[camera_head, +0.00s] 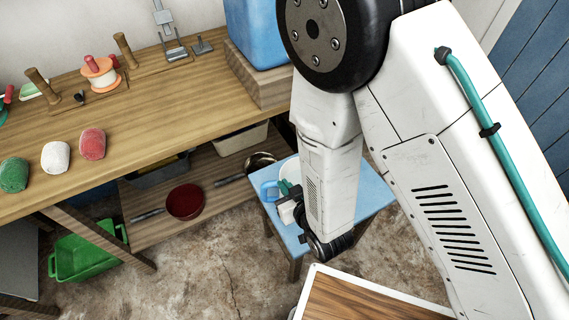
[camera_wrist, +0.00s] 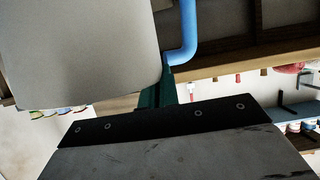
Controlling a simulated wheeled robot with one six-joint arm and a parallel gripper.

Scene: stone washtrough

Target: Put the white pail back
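The white pail (camera_head: 289,169) shows at the blue stool (camera_head: 371,182), largely hidden behind my arm in the head view. A light-blue handle (camera_head: 269,190) sticks out at its left. In the wrist view the pail's pale wall (camera_wrist: 80,50) fills the upper left, and the blue handle (camera_wrist: 186,30) bends in beside it. My gripper (camera_head: 289,188) is at the handle side of the pail. Its teal fingers (camera_wrist: 158,93) reach the lower bend of the handle. Whether they are closed on it is hidden, as is whether the pail touches the stool.
A wooden workbench (camera_head: 190,105) with several yarn rolls and pegs stands at the left and back. Its lower shelf (camera_head: 150,228) holds a red pan (camera_head: 185,201) and bins. A green crate (camera_head: 88,257) is on the floor. A blue box (camera_head: 256,35) stands on the bench.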

